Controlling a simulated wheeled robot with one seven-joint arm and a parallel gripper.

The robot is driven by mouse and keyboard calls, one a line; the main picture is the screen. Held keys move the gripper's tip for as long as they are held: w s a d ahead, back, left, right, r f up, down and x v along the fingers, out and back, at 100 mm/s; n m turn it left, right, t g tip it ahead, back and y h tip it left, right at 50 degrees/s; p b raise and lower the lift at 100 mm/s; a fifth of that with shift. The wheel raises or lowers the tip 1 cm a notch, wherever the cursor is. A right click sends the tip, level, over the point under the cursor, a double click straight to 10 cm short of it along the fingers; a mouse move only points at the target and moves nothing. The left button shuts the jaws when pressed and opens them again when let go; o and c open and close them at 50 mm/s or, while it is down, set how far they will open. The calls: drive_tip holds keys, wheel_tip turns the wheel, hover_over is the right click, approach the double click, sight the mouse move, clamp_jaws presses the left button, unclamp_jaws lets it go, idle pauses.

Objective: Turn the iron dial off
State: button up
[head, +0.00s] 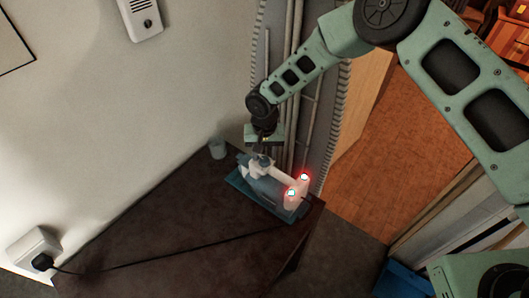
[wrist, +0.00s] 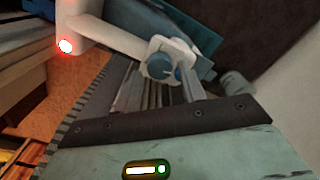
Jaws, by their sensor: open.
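A white and blue iron (head: 268,178) sits on a blue base (head: 240,183) on the dark table; it also shows in the wrist view (wrist: 115,38). Red lights (head: 291,193) glow at its right end, and one red light (wrist: 65,46) shows in the wrist view. A round blue and white knob, which looks like the dial (wrist: 160,67), is at the iron's near end in the wrist view. My gripper (head: 262,148) is open and empty, pointing down just above the iron's left end. Its fingertips are hard to make out, and I cannot tell whether they touch the dial.
A pale cup (head: 217,148) stands left of the iron. A black cord (head: 165,258) runs across the dark table (head: 130,235) to a wall socket (head: 35,248). The wall is close behind. Most of the table left of the iron is clear.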

drive_tip(key=shift+f, duration=0.75)
drive_tip(key=c, duration=0.7)
